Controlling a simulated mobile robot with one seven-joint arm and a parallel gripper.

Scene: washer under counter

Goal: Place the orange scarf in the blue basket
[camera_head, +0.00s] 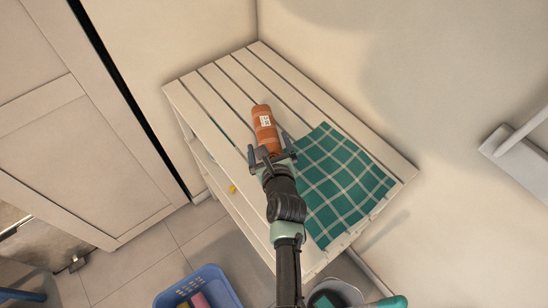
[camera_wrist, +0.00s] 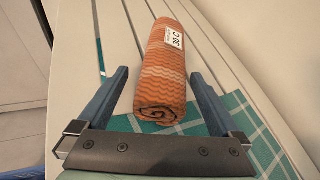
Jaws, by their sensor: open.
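The orange scarf (camera_head: 264,126) is rolled up, with a white label, and lies on the white slatted bench top. In the wrist view the scarf (camera_wrist: 165,75) lies lengthwise between the two blue fingers, its rolled end towards the gripper. My gripper (camera_head: 269,149) is open around the near end of the scarf; I cannot tell whether a finger touches it. The gripper also shows in the wrist view (camera_wrist: 160,88). The blue basket (camera_head: 213,287) stands on the floor at the bottom of the head view, partly cut off, with pink and yellow things in it.
A green checked cloth (camera_head: 342,180) lies on the bench (camera_head: 190,88) right of the scarf and partly under my arm. A grey bucket (camera_head: 340,292) stands on the floor at the bottom right. Walls border the bench behind. The floor left of the bench is mostly clear.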

